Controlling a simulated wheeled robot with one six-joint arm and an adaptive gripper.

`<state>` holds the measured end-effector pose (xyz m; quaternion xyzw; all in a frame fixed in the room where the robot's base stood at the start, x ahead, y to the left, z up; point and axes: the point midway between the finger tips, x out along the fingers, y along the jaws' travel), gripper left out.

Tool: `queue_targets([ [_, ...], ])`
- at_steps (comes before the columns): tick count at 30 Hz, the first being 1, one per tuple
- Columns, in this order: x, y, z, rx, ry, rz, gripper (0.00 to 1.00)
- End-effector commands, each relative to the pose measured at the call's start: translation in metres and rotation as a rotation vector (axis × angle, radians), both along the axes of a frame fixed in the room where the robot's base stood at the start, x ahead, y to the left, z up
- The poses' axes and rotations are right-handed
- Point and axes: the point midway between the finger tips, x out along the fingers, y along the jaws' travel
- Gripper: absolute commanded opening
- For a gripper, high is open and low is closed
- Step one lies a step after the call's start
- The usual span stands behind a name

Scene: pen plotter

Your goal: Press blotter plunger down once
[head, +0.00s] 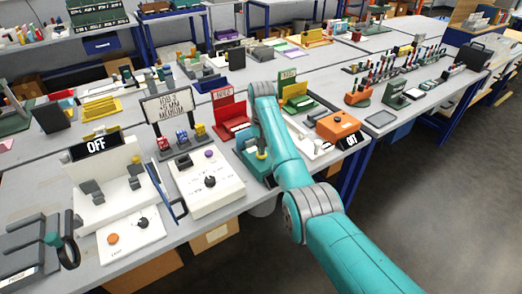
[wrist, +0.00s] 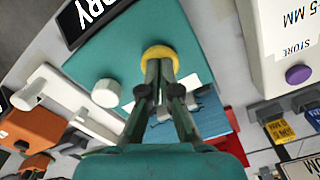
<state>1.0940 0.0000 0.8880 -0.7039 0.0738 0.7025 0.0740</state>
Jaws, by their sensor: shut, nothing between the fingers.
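The blotter is a teal block (wrist: 205,50) in the wrist view, with a black sign (wrist: 92,18) ending in "RY" at its edge. A yellow round piece (wrist: 158,52), apparently the plunger top, shows right at my fingertips. My gripper (wrist: 160,66) is shut and empty, its fingers together over this yellow piece. I cannot tell whether they touch it or how far down the plunger is. In the head view the teal blotter (head: 252,165) is partly hidden behind my arm, and a bit of yellow (head: 262,154) shows beside it.
A white panel with a dial (head: 208,182) stands left of the blotter. A red holder (head: 231,112) is behind it, a green holder (head: 296,95) behind right. An orange device (head: 338,125) stands to the right, near the table edge. Open floor lies at the front right.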

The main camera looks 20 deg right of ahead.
Motion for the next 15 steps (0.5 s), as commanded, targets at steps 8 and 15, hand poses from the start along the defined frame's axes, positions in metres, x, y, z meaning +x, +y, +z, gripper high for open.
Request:
queue_targets([
  [8, -0.001, 0.000, -0.001, 0.000, 0.004, 0.000, 0.00],
  [15, -0.001, 0.000, 0.016, 0.000, 0.002, 0.000, 0.00],
])
